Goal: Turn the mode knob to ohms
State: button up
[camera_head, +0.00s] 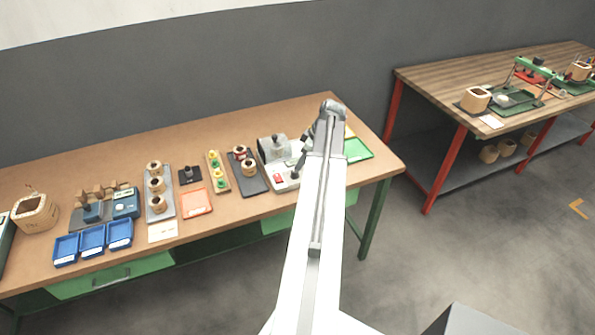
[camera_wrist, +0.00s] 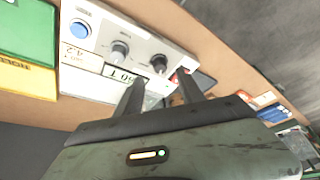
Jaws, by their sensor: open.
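A light-grey instrument panel (camera_wrist: 100,30) fills the upper middle of the wrist view. It carries a grey knob (camera_wrist: 119,49) and a darker knob (camera_wrist: 158,63); their small labels are unreadable, so I cannot tell which is the mode knob. A blue button (camera_wrist: 80,29), a display (camera_wrist: 121,75) and a red switch (camera_wrist: 181,75) are also on it. My gripper (camera_wrist: 160,88) is open and empty, its two fingers pointing at the panel near the darker knob without visibly gripping it. In the head view, the instrument (camera_head: 286,184) is partly hidden by my arm.
A green tray (camera_head: 357,150) lies right of the instrument; green and yellow trays (camera_wrist: 25,80) show at left in the wrist view. Coil stands (camera_head: 240,182), an orange tray (camera_head: 197,202) and blue bins (camera_head: 92,240) stand to the left. A second table (camera_head: 440,85) is at right.

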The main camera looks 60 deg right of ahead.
aim_at(296, 171)
jog(key=b+x, duration=0.5)
jog(key=x, duration=0.1)
jog(key=shift+f, duration=0.3)
jog(key=shift+w+f+b, duration=0.2)
jog(key=shift+w+b, duration=0.05)
jog(key=shift+b, duration=0.1)
jog(key=shift+r, duration=0.1)
